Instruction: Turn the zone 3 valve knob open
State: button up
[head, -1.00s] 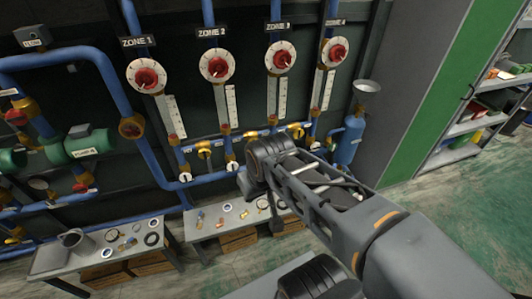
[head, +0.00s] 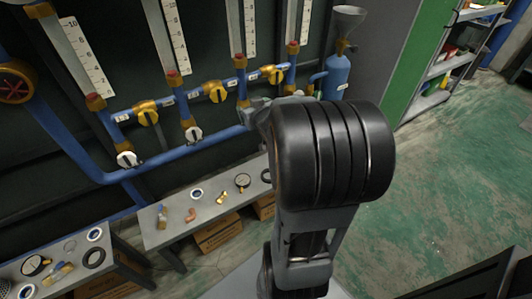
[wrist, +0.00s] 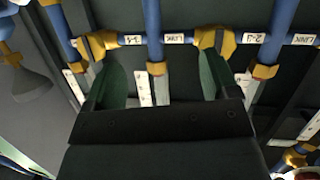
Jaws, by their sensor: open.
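The zone 3 pipe (head: 241,80) runs down the panel below its scale strip in the head view. The zone 3 knob at its lower end is hidden behind my arm and gripper, and I cannot make it out. In the wrist view, which is upside down, the same pipe (wrist: 153,25) shows between the fingers. My gripper (wrist: 162,75) is open and empty, its two green-grey fingers apart on either side of the pipe. I cannot tell whether they touch anything.
White knobs stand at zone 1 (head: 126,158) and zone 2 (head: 193,133). Yellow link valves (head: 216,92) sit between the pipes. A blue cylinder (head: 337,75) with a funnel stands right. A bench (head: 165,232) with small parts is below.

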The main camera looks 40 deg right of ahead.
jog(key=d+f+t+y+b, duration=0.2)
jog(key=d+f+t+b, duration=0.25)
jog(key=f+b, duration=0.6)
jog(key=w+d+p, duration=0.1)
jog(key=w, duration=0.7)
jog(key=shift+w+d+f+n, duration=0.25)
jog(key=shift+f+n, duration=0.15)
jog(key=shift+f, duration=0.05)
jog(key=c, duration=0.9)
jog(key=n+b, duration=0.4)
jog(key=shift+n, duration=0.3)
jog(key=n, duration=0.4)
jog(key=shift+n, duration=0.3)
